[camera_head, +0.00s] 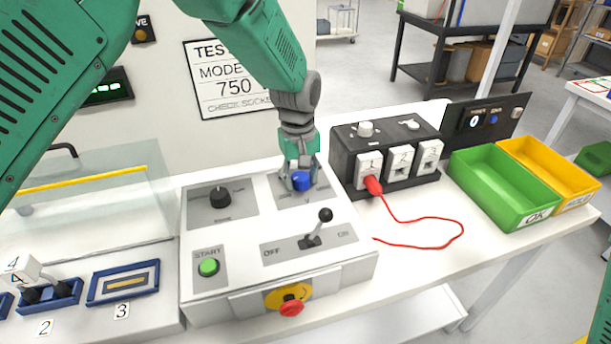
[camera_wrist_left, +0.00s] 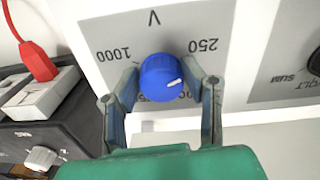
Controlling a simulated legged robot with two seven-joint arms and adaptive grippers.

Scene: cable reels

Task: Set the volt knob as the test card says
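The test card (camera_head: 232,80) on the back wall shows "750"; my left arm hides its right side. The blue volt knob (camera_head: 302,181) is on the white console's right upper plate. In the left wrist view the knob (camera_wrist_left: 160,77) sits among the labels "1000", "250" and a partly hidden one ending in "00". Its white mark points right in that view, below the "250". My left gripper (camera_head: 300,184) is over the knob, one finger on each side, with small gaps seen between fingers and knob. My right gripper is out of view.
The console also holds a black knob (camera_head: 220,198), a lever (camera_head: 318,228), a green START button (camera_head: 208,267) and a red stop button (camera_head: 291,306). Right of it stands a black socket box (camera_head: 352,178) with a red plug (camera_head: 373,186) and cable. Green (camera_head: 505,188) and yellow bins are beyond.

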